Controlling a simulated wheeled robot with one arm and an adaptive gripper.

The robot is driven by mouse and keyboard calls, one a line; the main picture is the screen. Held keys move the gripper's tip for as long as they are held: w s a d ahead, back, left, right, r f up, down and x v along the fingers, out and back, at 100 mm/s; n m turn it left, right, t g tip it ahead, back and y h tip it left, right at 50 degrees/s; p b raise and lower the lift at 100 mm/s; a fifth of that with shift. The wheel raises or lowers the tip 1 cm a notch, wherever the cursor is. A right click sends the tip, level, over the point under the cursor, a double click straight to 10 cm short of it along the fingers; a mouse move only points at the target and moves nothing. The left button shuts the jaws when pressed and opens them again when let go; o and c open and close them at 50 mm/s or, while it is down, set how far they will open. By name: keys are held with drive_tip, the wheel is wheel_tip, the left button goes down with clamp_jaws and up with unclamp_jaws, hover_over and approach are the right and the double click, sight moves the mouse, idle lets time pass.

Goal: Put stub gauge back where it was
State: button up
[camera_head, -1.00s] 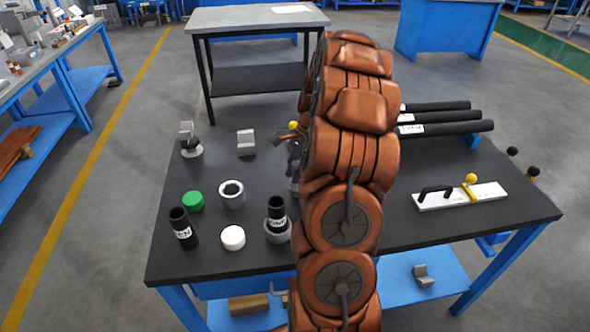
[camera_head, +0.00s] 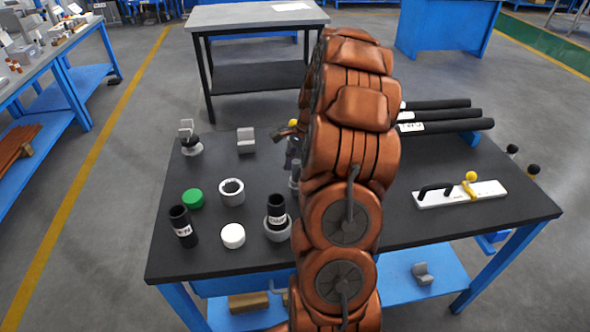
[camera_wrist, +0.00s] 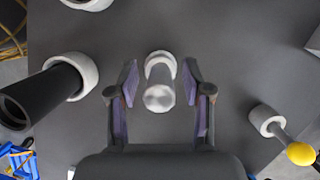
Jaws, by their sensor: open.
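A short, shiny metal cylinder, apparently the stub gauge (camera_wrist: 159,97), is between the fingers of my gripper (camera_wrist: 160,93) in the wrist view. A pale rounded rim shows at its upper end. The fingers are open, with a gap visible on both sides of the cylinder. In the head view my arm hides most of this spot; a small grey cylinder (camera_head: 294,177) shows at the arm's left edge. Whether the gauge stands in a seat is not clear.
A black tube (camera_wrist: 40,97) in a grey collar and a yellow-knobbed rod (camera_wrist: 301,153) flank the gripper. Green (camera_head: 193,198) and white (camera_head: 232,236) caps, a grey ring (camera_head: 232,192) and a white plate (camera_head: 458,195) are on the dark table (camera_head: 340,258).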

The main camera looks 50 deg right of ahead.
drive_tip(key=b+v, duration=0.2)
drive_tip(key=v, duration=0.9)
drive_tip(key=shift+r, duration=0.3)
drive_tip(key=s+a+r+n+g+h, duration=0.15)
drive_tip(key=a+n, duration=0.35)
drive_tip(key=a, duration=0.7)
drive_tip(key=s+a+r+n+y, duration=0.1)
drive_tip(key=s+a+n, duration=0.3)
drive_tip(key=a, duration=0.8)
drive_tip(key=s+a+f+n+h, duration=0.1)
drive_tip(key=s+a+f+n, duration=0.1)
drive_tip(key=s, duration=0.4)
drive_tip(key=s+a+f+n+h, duration=0.1)
drive_tip(key=s+a+f+n, duration=0.1)
drive_tip(key=s+a+n, duration=0.3)
drive_tip(key=s+a+f+n+g+h, duration=0.1)
drive_tip(key=s+a+f+n, duration=0.1)
drive_tip(key=s+a+n, duration=0.2)
drive_tip(key=s+n, duration=0.1)
drive_tip(key=s, duration=0.1)
drive_tip(key=shift+s+a+f, duration=0.2)
drive_tip(key=shift+s+f, duration=0.1)
